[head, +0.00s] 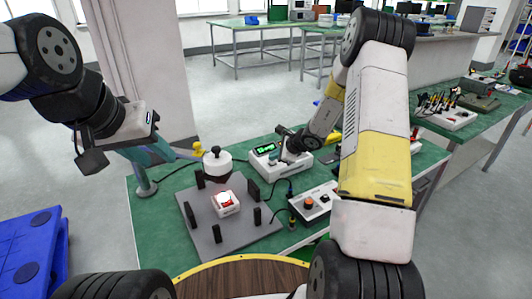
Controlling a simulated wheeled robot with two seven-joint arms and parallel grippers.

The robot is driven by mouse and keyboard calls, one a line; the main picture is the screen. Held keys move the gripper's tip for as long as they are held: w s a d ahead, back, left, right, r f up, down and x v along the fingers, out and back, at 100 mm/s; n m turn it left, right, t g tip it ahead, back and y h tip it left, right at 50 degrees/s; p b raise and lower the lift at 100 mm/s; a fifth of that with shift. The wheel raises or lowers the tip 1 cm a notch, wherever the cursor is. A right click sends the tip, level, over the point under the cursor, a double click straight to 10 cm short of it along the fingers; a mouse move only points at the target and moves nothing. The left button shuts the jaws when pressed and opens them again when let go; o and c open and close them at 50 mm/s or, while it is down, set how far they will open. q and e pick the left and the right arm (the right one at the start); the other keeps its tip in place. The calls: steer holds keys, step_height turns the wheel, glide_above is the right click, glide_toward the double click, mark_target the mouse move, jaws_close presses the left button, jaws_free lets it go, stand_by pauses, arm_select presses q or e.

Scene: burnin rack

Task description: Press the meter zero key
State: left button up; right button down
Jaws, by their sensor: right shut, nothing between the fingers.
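The meter (292,167) is a white box with a lit green display (266,148), standing at the back of the green bench. My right gripper (281,157) reaches down from the right, shut and empty, at the meter's front panel just right of the display. It covers part of the panel. The zero key cannot be made out, and I cannot tell whether the fingertips touch it. My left gripper (92,161) hangs at the left, apart from the meter and beyond the bench's left edge. Its fingers are too unclear to tell whether they are open.
A grey plate (200,236) with black posts holds a white and red block (226,203); a black and white round-topped part (217,164) is behind it. A control box (313,202) with an orange button stands right of the plate.

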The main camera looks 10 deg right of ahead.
steer(key=shift+f, duration=0.3)
stand_by(0.4)
steer(key=shift+r, duration=0.9)
steer(key=shift+r, duration=2.5)
